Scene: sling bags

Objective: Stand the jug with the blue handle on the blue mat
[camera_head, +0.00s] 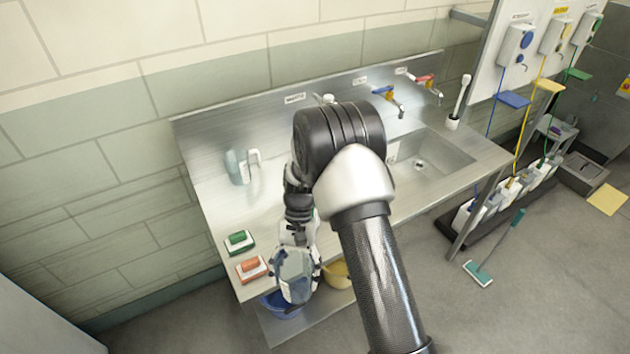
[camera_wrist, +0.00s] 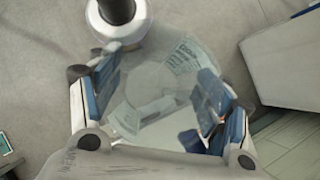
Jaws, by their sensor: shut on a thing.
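My gripper (camera_head: 297,262) is shut on a clear jug (camera_head: 295,282), which it holds in front of the counter's front left edge. In the wrist view the clear jug (camera_wrist: 155,95), with a printed label, sits between the blue-padded fingers of my gripper (camera_wrist: 160,105). Its handle is hidden, so I cannot tell the handle's colour. Another clear jug (camera_head: 236,168) with a white handle stands on the counter at the back left. I see no blue mat in either view.
The steel counter (camera_head: 215,205) has a sink (camera_head: 440,155) at right. Green (camera_head: 239,241) and orange (camera_head: 251,268) brushes lie near its left front. A blue bucket (camera_head: 283,306) and a yellow bucket (camera_head: 340,275) are below. A yellow mat (camera_head: 607,199) lies on the far-right floor.

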